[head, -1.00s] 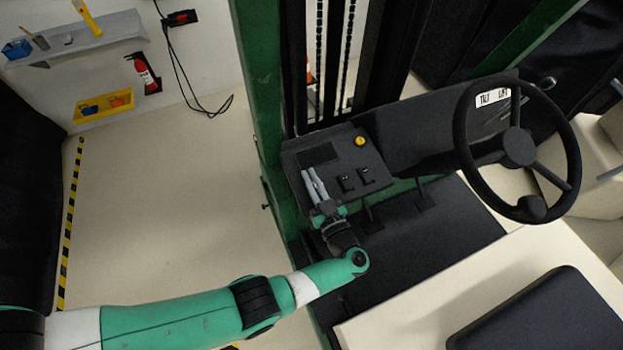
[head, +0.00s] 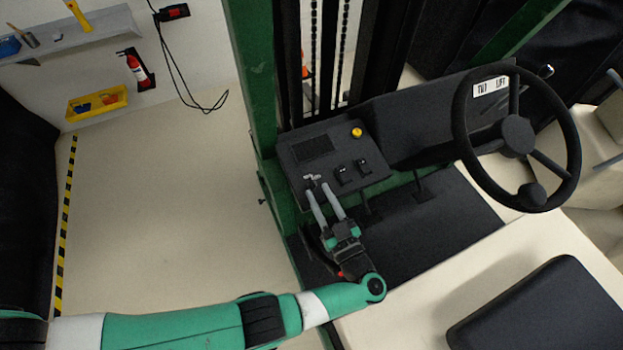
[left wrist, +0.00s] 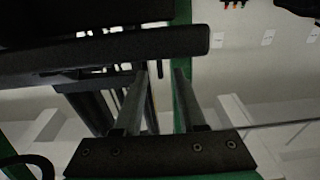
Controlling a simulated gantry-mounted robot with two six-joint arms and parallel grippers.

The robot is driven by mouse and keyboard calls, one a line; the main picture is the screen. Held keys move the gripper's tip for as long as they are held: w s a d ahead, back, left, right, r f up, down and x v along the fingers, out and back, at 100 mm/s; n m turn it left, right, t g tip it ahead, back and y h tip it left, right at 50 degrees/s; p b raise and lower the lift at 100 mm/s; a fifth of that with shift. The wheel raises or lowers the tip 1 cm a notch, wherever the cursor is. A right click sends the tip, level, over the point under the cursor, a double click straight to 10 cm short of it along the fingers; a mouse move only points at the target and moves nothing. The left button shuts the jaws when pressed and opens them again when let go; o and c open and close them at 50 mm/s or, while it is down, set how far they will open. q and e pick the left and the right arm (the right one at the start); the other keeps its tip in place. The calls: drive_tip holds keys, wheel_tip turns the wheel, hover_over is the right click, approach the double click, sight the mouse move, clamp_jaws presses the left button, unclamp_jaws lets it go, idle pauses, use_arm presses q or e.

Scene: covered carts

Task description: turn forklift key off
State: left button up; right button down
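The forklift's black control panel (head: 312,151) is in the middle of the head view. A small silvery key (head: 312,178) stands at its lower left part; its exact turn angle is too small to tell. My left gripper (head: 317,187) is just in front of the key, at the panel's near edge. Its two grey fingers are apart and nothing shows between them. In the left wrist view the fingers (left wrist: 160,75) also stand apart, with a gap between them. The key cannot be made out there. My right gripper is not in view.
Two black switches (head: 354,171) sit right of the key, and a yellow button (head: 356,132) is above them. The steering wheel (head: 517,135) is on the right, with the seat (head: 545,310) below it. A green mast post (head: 250,80) rises left of the panel. Floor at left is clear.

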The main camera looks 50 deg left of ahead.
use_arm(q)
drive_tip(key=v, duration=0.4)
drive_tip(key=shift+b, duration=0.35)
